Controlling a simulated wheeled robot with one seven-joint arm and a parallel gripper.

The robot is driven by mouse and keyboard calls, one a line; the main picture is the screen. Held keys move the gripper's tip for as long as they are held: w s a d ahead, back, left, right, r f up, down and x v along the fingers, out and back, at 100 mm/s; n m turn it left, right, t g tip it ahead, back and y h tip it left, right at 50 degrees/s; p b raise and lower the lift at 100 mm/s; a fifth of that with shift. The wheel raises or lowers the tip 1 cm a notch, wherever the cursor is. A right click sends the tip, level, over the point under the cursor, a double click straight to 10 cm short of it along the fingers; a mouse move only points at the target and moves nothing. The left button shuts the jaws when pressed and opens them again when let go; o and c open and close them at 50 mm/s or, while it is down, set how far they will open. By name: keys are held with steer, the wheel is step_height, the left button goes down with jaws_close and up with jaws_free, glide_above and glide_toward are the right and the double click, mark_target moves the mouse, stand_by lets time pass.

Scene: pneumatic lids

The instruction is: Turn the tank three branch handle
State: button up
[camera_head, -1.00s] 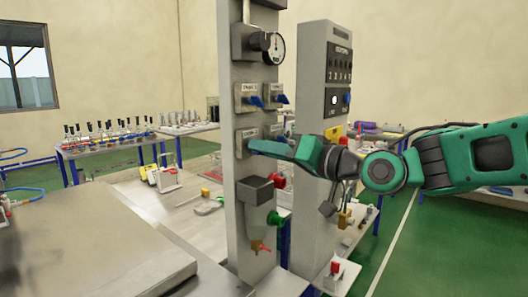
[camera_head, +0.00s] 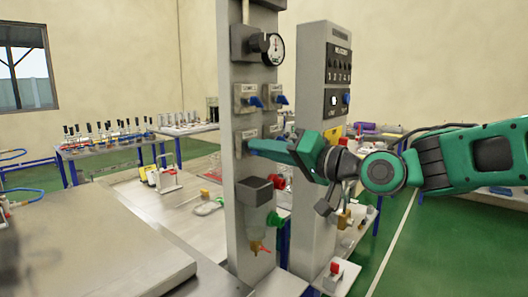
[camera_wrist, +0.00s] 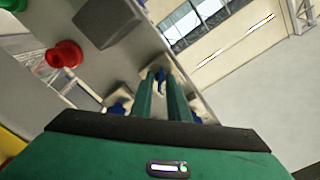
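The grey panel (camera_head: 246,60) carries small pale plates with blue branch handles. Two handles, at upper left (camera_head: 255,101) and upper right (camera_head: 281,100), show clear of my gripper. The lower-left plate (camera_head: 241,137) is where my gripper's (camera_head: 252,143) fingertips reach; its blue handle is mostly hidden by them in the head view. The label there is too small to read surely.
A gauge (camera_head: 273,49) sits above the handles. Below are a grey box (camera_head: 255,190), a red knob (camera_head: 277,182), a green knob (camera_head: 275,219) and a small red valve (camera_head: 259,247). A second grey column (camera_head: 311,90) stands close behind my gripper.

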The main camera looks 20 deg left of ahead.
steer(key=shift+o, duration=0.7)
steer(key=shift+w+d+f, duration=0.15)
steer(key=shift+w+d, duration=0.2)
steer(key=shift+w, duration=0.1)
steer(key=shift+s+a, duration=0.1)
steer(key=shift+s+a, duration=0.1)
steer(key=shift+s, duration=0.05)
steer(key=v, duration=1)
steer(key=shift+s+d, duration=0.15)
steer(key=shift+d, duration=0.2)
steer(key=shift+f, duration=0.15)
